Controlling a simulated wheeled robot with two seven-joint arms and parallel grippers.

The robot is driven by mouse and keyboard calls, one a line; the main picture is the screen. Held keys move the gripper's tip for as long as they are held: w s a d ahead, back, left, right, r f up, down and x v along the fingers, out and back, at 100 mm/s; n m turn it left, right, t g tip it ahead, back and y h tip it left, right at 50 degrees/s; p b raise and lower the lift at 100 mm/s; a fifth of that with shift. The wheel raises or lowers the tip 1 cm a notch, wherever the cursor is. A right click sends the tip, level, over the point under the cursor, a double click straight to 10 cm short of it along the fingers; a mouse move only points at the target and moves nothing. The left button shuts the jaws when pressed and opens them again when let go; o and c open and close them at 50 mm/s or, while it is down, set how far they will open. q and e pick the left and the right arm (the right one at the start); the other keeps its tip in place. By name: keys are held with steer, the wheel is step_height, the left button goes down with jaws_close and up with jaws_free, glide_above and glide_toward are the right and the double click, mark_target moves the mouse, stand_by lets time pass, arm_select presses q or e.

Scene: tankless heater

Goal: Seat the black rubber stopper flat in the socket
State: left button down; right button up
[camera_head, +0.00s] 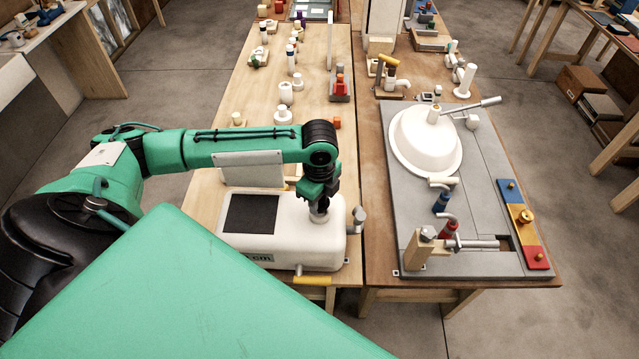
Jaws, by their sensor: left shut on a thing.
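My left gripper (319,210) points down at the right part of the top of a white box-shaped unit (285,252). It is shut on a small part at the unit's top. The fingers cover most of that part, and I cannot tell whether it is the black rubber stopper. I cannot make out the stopper or its socket for certain elsewhere. The unit has a dark square panel (252,214) on top, left of the gripper. My right gripper is not in view.
A raised pale lid (250,168) stands behind the unit. A grey fitting (358,218) and a yellow-handled valve (312,280) are close to it. A grey board (480,190) with a white dome (425,140) lies on the right table. Small parts stand farther back.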

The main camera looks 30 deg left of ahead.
arm_select(q)
steer(key=shift+f, duration=0.2)
steer(key=shift+f, duration=0.3)
stand_by(0.7)
steer(key=shift+f, duration=0.3)
steer(key=shift+r, duration=0.15)
steer(key=shift+r+p, duration=0.5)
steer(key=shift+p, duration=0.45)
steer(key=shift+f, duration=0.25)
stand_by(0.4)
steer(key=shift+f, duration=0.4)
stand_by(0.4)
steer(key=shift+r, duration=0.1)
